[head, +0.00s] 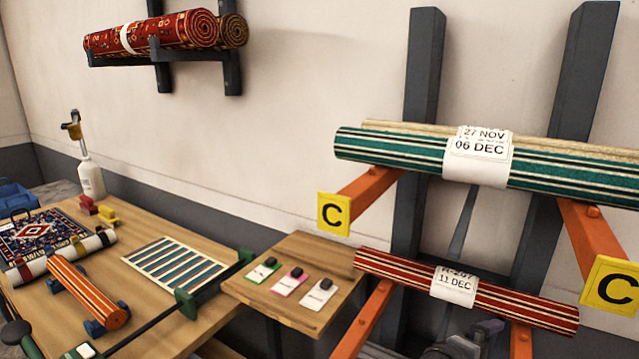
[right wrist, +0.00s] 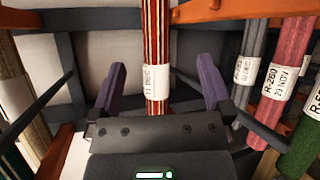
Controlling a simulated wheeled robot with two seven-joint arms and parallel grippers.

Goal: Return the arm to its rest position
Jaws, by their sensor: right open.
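My right gripper (right wrist: 161,62) is open, its two purple fingers spread wide in the right wrist view. A red and cream striped rug roll (right wrist: 157,30) with a white label shows in the gap between them, touching neither finger in the picture; the depth between is hard to judge. In the head view this roll (head: 530,308) lies on the lower orange arms of the wall rack, its label reading 11 DEC. A grey part of my right arm (head: 460,347) shows below it at the bottom edge. My left gripper is not in view.
A green striped roll (head: 560,175) lies on the upper orange arms (head: 600,245), marked C. A wooden table (head: 150,235) with rugs and a side shelf (head: 265,295) with three tags stand left. Pink (right wrist: 283,60) and grey rolls hang close by in the wrist view.

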